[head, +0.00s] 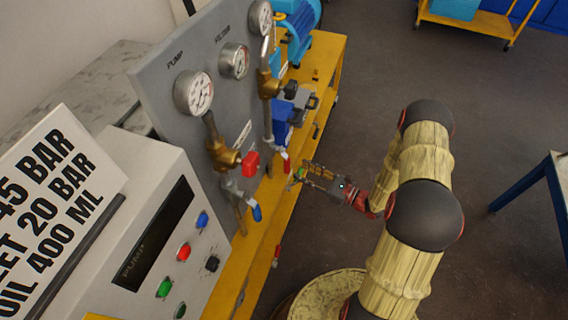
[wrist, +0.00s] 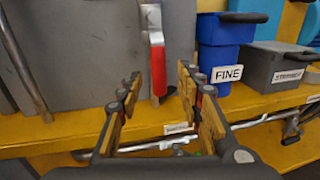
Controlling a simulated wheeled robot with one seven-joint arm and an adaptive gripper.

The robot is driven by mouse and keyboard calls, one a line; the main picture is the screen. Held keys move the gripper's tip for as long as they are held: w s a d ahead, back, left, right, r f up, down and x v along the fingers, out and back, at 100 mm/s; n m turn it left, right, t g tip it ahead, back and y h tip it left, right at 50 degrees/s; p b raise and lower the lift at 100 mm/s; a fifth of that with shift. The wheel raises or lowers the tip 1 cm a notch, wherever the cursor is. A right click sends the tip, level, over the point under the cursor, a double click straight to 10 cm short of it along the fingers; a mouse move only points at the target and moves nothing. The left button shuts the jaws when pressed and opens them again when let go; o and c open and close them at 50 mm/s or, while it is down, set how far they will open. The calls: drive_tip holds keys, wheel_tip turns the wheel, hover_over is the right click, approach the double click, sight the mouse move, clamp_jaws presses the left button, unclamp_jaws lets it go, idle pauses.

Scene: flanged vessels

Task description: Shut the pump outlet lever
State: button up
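My gripper (head: 304,175) is open and empty, in front of the grey panel above the yellow bench edge. In the wrist view its fingers (wrist: 159,82) stand apart, with a red-handled lever (wrist: 157,62) hanging down between and beyond them. The lever appears clear of both fingers. In the head view this red lever (head: 286,163) is on the pipe under the FILTER gauge. Under the PUMP gauge (head: 194,92) a brass valve with a red handle (head: 250,164) sits above a blue lever (head: 256,211). I cannot read which lever is the pump outlet.
A blue bin marked FINE (wrist: 222,50) and a grey bin (wrist: 277,68) stand right of the lever. A pipe (wrist: 22,65) rises at left. A metal rail runs along the yellow bench front (wrist: 60,130). Open floor (head: 350,100) lies right of the bench.

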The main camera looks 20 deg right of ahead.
sight(287, 164)
drive_tip(key=b+x, duration=0.1)
drive_tip(key=x, duration=0.6)
drive_tip(key=shift+w+a+b, duration=0.15)
drive_tip(key=shift+a+b, duration=0.15)
drive_tip(key=shift+c, duration=0.2)
clamp_jaws()
idle(0.5)
